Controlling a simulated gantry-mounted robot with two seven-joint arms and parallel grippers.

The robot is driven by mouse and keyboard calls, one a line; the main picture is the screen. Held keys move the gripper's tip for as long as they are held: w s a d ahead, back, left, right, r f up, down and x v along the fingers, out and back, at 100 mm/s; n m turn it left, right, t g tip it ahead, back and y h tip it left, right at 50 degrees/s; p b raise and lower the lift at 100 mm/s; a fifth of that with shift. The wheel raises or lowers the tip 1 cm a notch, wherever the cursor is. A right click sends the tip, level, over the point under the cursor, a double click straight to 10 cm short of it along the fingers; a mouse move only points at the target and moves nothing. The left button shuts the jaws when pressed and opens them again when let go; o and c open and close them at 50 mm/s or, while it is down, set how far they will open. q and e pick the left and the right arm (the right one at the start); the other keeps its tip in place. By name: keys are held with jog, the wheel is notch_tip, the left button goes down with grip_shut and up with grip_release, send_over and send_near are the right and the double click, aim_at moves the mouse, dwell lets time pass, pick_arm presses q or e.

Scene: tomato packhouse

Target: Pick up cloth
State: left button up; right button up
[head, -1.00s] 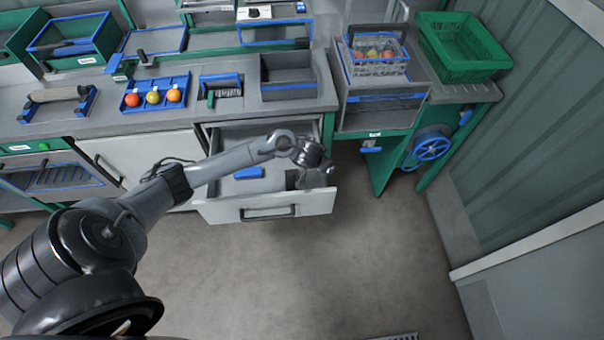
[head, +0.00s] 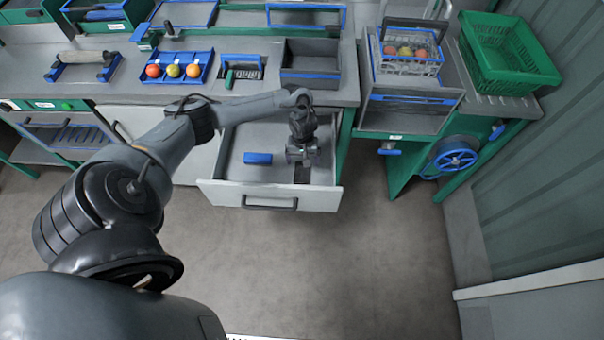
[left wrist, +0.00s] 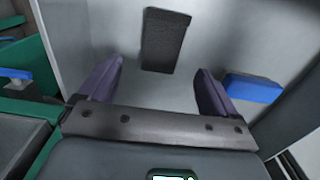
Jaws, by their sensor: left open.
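A dark grey rectangular piece, which looks like the folded cloth (head: 302,174), lies flat on the floor of the open drawer (head: 228,187) near its front right. It also shows in the left wrist view (left wrist: 165,40), ahead of the fingers and between their lines. My left gripper (head: 303,157) points down over the drawer, just behind the cloth. In the left wrist view its two purple-grey fingers (left wrist: 157,72) are wide apart with nothing between them. The gripper hides part of the cloth in the head view. My right gripper is not in view.
A small blue block (head: 258,158) lies left of the gripper in the drawer; it shows at the right of the wrist view (left wrist: 254,88). The drawer walls stand close around. A grey bin (head: 310,79) stands on the counter (head: 120,90) above.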

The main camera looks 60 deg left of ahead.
aim_at(302, 171)
pick_arm(q)
jog(key=shift+f, duration=0.95)
jog(key=f, duration=0.1)
jog(key=f+b, duration=0.2)
jog(key=f, duration=0.1)
jog(key=shift+s+d, duration=0.15)
jog(key=shift+s, duration=0.2)
jog(key=shift+f+b, duration=0.4)
jog(key=c, duration=1.1)
